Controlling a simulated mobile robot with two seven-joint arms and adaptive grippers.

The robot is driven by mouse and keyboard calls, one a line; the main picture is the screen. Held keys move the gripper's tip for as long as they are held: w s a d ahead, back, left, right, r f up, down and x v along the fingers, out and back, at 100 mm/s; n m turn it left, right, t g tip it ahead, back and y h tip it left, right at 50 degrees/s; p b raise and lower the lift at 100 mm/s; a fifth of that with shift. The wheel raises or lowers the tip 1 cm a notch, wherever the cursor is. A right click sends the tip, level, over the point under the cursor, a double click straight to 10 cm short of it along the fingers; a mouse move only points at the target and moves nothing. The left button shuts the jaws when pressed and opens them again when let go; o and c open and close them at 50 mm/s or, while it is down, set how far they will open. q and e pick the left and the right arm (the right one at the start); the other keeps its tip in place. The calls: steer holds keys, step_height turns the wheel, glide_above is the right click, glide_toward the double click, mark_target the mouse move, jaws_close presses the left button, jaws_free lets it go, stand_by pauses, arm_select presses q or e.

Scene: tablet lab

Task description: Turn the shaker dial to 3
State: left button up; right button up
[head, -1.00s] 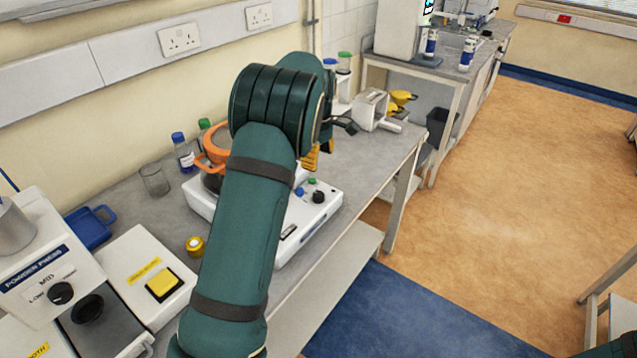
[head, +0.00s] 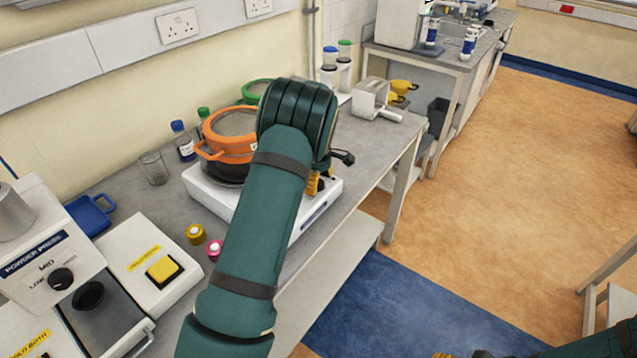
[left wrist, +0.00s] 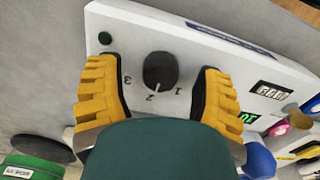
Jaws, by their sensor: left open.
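The shaker is a white box (head: 208,196) on the bench in the head view. Its black dial (left wrist: 160,70) shows in the left wrist view, with the marks 3, 2 and 1 around it. The dial's pale pointer line points at about 2. My left gripper (left wrist: 157,68) is open, with its yellow fingers on either side of the dial and a gap visible on each side. In the head view, my left arm hides most of the gripper and the dial. Part of my right arm (head: 610,344) shows at the bottom right; its finger state is unclear.
Bottles (head: 183,141), a beaker (head: 153,168) and a powder press (head: 45,262) stand to the left.

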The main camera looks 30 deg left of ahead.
arm_select(q)
steer(key=shift+f, duration=0.2)
jaws_close()
stand_by(0.3)
steer(key=m, duration=1.1)
steer(key=shift+m+b, duration=0.35)
steer(key=shift+m, duration=0.05)
steer(key=shift+s, duration=0.1)
stand_by(0.3)
